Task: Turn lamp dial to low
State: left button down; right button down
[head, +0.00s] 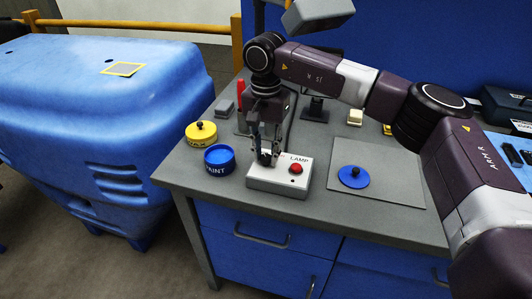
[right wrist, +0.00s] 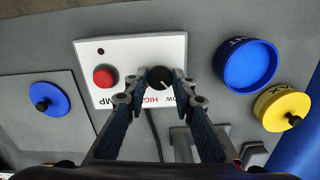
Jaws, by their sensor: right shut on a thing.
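The white lamp box (head: 281,181), marked LAMP, sits on the grey bench near its front edge. It also shows in the right wrist view (right wrist: 125,62). Its black round dial (right wrist: 159,77) has a thin white mark that points roughly at the red HIGH label below it; the low label beside it is partly covered by a finger. My right gripper (head: 266,157) points down over the box, its fingertips (right wrist: 160,76) on either side of the dial and shut on it. In the head view the fingers mostly hide the dial. My left gripper is out of view.
A red button (head: 296,168) stands on the same box. A blue PAINT tub (head: 219,160) and a yellow tin (head: 201,134) stand to the left. A blue lid (head: 353,177) lies on a grey mat at right. A large blue bin (head: 90,110) stands left of the bench.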

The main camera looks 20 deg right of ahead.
aim_at(266, 157)
jog(key=shift+w+r+n, duration=0.15)
jog(key=shift+n, duration=0.35)
jog(key=c, duration=1.8)
grip_release()
jog(key=shift+o, duration=0.9)
notch_tip(266, 157, up, 12)
